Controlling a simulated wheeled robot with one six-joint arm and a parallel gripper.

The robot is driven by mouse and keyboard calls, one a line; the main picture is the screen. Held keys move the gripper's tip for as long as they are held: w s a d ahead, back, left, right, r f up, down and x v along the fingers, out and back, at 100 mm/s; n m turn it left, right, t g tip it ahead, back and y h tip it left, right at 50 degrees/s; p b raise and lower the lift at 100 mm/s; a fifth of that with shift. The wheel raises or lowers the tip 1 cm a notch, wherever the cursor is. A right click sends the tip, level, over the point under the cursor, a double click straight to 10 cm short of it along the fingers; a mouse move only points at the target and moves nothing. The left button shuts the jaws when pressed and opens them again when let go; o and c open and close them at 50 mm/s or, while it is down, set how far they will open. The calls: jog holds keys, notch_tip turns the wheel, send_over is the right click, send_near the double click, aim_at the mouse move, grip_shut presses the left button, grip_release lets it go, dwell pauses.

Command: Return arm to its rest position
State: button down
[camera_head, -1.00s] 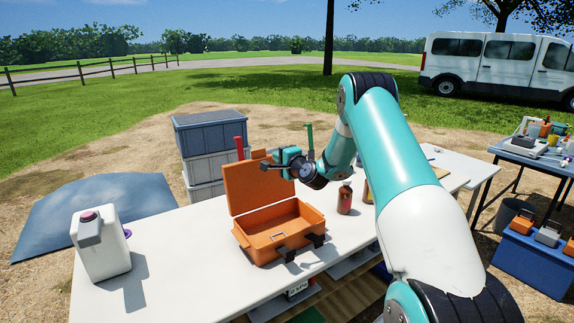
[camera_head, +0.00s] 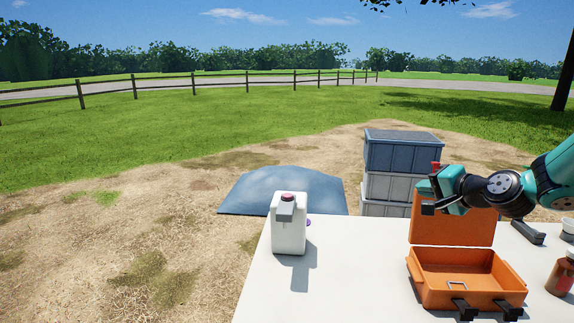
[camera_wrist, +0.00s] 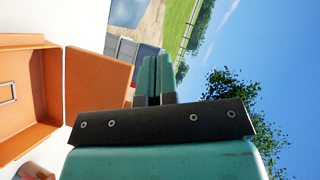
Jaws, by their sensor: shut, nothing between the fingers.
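My gripper (camera_head: 432,207) is at the right of the head view, above the white table and in front of the raised lid of an orange case. In the wrist view my gripper (camera_wrist: 154,75) shows its two teal fingers pressed together with nothing between them. My arm comes in from the right edge of the head view; most of it is out of frame.
The open orange case (camera_head: 457,288) stands on the white table (camera_head: 345,290), just below my gripper. A white jug (camera_head: 289,232) stands to its left, and a reddish-brown bottle (camera_head: 561,279) to its right. Stacked crates (camera_head: 385,187) stand behind the table. Table space between jug and case is clear.

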jog(key=s+a+r+n+g+y, duration=0.2)
jog(key=s+a+n+g, duration=0.2)
jog(key=s+a+n, duration=0.55)
jog(key=s+a+n+g+h, duration=0.1)
jog(key=s+a+n+g, duration=0.3)
jog(key=s, duration=0.9)
jog(key=s+a+n+g+h, duration=0.1)
jog(key=s+a+n+g, duration=0.2)
jog(key=s, duration=1.1)
jog(key=a+g, duration=0.2)
jog(key=a, duration=0.1)
jog(key=shift+f+n+h, duration=0.35)
jog(key=shift+h, duration=0.05)
jog(key=shift+d, duration=0.1)
